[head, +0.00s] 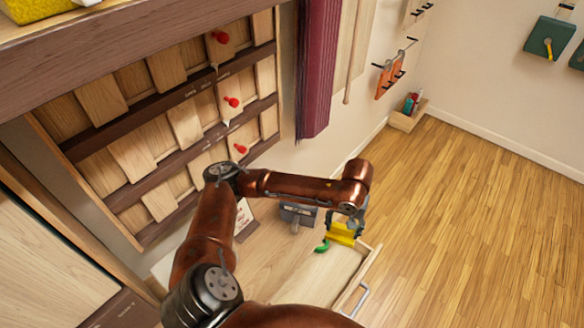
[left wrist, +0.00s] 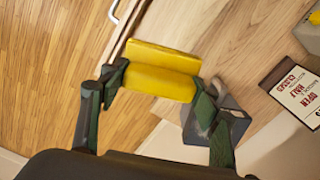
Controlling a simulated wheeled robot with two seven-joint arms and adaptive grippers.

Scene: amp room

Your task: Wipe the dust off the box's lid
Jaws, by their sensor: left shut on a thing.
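My left gripper (head: 344,222) is shut on a yellow cloth or pad (head: 341,233), over the right end of the wooden surface. In the left wrist view the dark green fingers of the gripper (left wrist: 159,80) hold the yellow pad (left wrist: 160,56) from both sides. A small grey box-like thing (head: 297,213) stands just left of the gripper; it also shows behind one finger in the left wrist view (left wrist: 236,112). I cannot tell whether it is the task's box. No dust is clear to see. My right gripper is out of view.
A small bright green curved piece (head: 322,247) shows beside the pad. The wooden surface (head: 325,275) has a raised right edge and a metal handle (head: 358,301). A sign (left wrist: 297,97) stands behind it. A rack with red pegs (head: 232,101) hangs above. The floor (head: 480,220) is clear.

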